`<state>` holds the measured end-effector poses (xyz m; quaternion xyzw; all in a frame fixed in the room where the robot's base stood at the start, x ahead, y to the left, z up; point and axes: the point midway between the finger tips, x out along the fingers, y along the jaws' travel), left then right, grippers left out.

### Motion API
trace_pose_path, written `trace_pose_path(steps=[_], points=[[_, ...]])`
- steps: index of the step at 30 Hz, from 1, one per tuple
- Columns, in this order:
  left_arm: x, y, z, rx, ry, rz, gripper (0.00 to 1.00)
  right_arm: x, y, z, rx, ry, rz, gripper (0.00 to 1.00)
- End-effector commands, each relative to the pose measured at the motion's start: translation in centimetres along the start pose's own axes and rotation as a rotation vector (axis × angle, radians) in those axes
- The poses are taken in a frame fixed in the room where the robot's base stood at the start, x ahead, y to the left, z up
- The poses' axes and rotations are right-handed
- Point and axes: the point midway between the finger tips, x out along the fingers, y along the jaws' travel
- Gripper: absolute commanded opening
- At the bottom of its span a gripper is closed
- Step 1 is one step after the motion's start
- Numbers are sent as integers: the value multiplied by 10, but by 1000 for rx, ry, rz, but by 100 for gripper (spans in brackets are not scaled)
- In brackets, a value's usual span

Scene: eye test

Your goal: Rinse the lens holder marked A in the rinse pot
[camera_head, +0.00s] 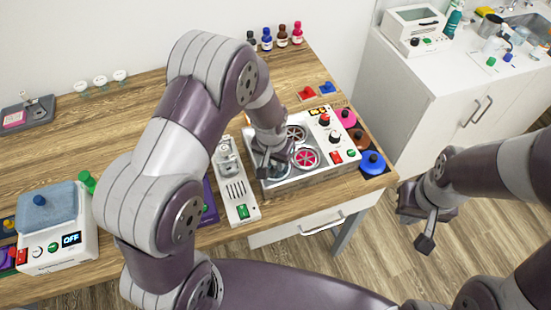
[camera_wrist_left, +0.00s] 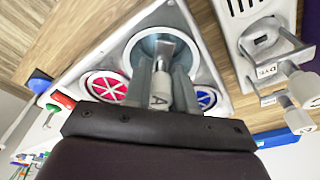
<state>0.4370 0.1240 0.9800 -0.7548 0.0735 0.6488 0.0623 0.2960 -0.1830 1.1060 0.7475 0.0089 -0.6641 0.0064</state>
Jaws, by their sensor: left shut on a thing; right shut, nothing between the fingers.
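My left gripper (camera_head: 270,167) is over the near left part of the white bath unit (camera_head: 335,150). In the left wrist view it is shut on the lens holder marked A (camera_wrist_left: 159,101), whose white label shows between the fingers. The holder points into the opening of a round pot with grey-blue contents (camera_wrist_left: 148,45); I cannot tell whether its end is dipped. A pot with a pink spoked top (camera_wrist_left: 105,87) and one with a blue spoked top (camera_wrist_left: 207,98) lie beside it. No rinse marking is legible. My right gripper (camera_head: 426,240) is shut and empty, off the table's right side.
Coloured round lids (camera_head: 372,162) line the unit's right side. Small bottles (camera_head: 282,36) stand behind. The table's left middle is clear.

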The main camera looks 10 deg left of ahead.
Motion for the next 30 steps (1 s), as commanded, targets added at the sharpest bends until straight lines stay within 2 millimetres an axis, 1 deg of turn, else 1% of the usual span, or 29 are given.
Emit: trace_pose_path(steps=[13,16,30], points=[[1,0,0,0,0,0,0,0,0,0,0,0,0,0],[-2,0,0,0,0,0,0,-2,0,0,0,0,0,0],[-39,0,-6,0,0,0,0,-35,0,-4,0,0,0,0]])
